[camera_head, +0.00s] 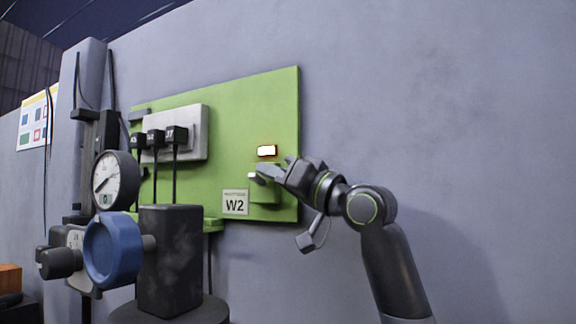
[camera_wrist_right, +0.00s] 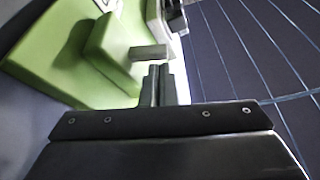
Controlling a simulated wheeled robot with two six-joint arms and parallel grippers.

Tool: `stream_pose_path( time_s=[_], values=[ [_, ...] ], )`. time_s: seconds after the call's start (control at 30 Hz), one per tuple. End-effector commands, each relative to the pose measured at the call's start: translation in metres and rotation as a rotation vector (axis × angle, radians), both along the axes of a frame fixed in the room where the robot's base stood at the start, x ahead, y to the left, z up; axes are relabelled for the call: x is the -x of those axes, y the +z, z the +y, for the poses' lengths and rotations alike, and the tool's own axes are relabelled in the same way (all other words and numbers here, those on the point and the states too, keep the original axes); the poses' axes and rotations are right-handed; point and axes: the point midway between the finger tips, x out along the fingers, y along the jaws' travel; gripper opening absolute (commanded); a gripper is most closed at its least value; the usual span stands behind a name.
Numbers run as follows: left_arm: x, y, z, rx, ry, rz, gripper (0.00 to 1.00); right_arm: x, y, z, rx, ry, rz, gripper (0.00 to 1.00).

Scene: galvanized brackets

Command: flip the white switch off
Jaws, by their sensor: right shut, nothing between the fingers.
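The white switch (camera_head: 252,175) juts from a small green box (camera_head: 265,197) on the green panel (camera_head: 283,110). In the right wrist view the switch lever (camera_wrist_right: 150,52) looks pale grey and sticks out of the green box (camera_wrist_right: 112,50). My right gripper (camera_head: 262,178) is shut and empty, its fingertips right by the switch. In the wrist view the fingertips (camera_wrist_right: 163,72) are just below the lever; I cannot tell whether they touch it. A lamp (camera_head: 267,151) above the switch glows white with an orange edge. My left gripper is not in view.
A grey socket box (camera_head: 190,125) with several black plugs and cables is on the panel's left. A W2 label (camera_head: 235,202) sits low on it. A round gauge (camera_head: 115,181) and a blue ring (camera_head: 112,250) on a black block stand in front at left. The right wall is clear.

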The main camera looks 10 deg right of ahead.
Motion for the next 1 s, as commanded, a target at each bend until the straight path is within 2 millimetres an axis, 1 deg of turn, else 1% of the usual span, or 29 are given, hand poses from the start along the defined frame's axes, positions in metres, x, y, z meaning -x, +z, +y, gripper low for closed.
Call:
stream_pose_path(
  time_s=[0.03, 0.17, 0.57, 1.0],
  values=[
    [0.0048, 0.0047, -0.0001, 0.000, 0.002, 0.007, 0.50, -0.0025, 0.0034, 0.0036, 0.000, 0.001, 0.002, 0.00],
    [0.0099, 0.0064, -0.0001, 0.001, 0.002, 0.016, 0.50, -0.0064, 0.0037, 0.0079, 0.000, 0.000, 0.000, 0.00],
    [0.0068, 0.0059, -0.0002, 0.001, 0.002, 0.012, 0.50, -0.0071, 0.0028, 0.0085, 0.001, -0.001, -0.001, 0.00],
    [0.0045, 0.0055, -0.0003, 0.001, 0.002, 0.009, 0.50, -0.0063, 0.0005, 0.0092, 0.043, 0.000, -0.062, 0.00]
  ],
)
